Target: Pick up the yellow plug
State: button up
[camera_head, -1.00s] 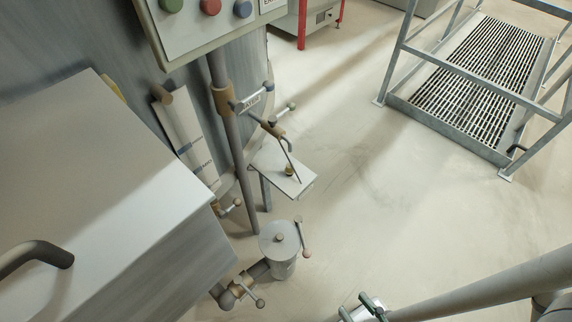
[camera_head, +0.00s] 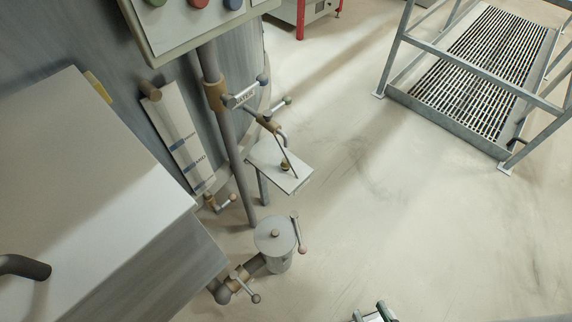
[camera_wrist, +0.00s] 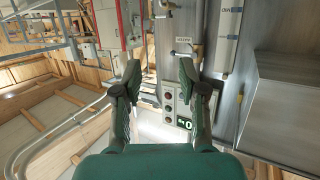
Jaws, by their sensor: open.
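I cannot make out a sure yellow plug. A small dark yellow-brown knob-like piece (camera_head: 285,167) sits on the small pale shelf (camera_head: 268,158) beside the pipe in the head view; it is too small to tell whether it is the plug. A yellow edge (camera_head: 98,86) also shows behind the grey cabinet, mostly hidden. My gripper (camera_wrist: 160,76) is open and empty in the wrist view, its two green fingers wide apart. Its tips show at the bottom edge of the head view (camera_head: 374,312), over the floor, well apart from the shelf.
A large grey cabinet (camera_head: 90,190) fills the left. A vertical pipe (camera_head: 229,150) with valve handles and a lidded canister (camera_head: 275,240) stand near the shelf. A railed grating platform (camera_head: 480,75) is at upper right. The middle floor is clear.

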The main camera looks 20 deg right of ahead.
aim_at(285, 166)
jog(key=i+l+u, duration=0.2)
jog(key=u, duration=0.2)
jog(key=i+l+u, duration=0.2)
jog(key=l+u, duration=0.2)
jog(key=i+l+u, duration=0.15)
jog(key=l+u, duration=0.6)
jog(key=i+l+u, duration=0.1)
jog(key=l+u, duration=0.3)
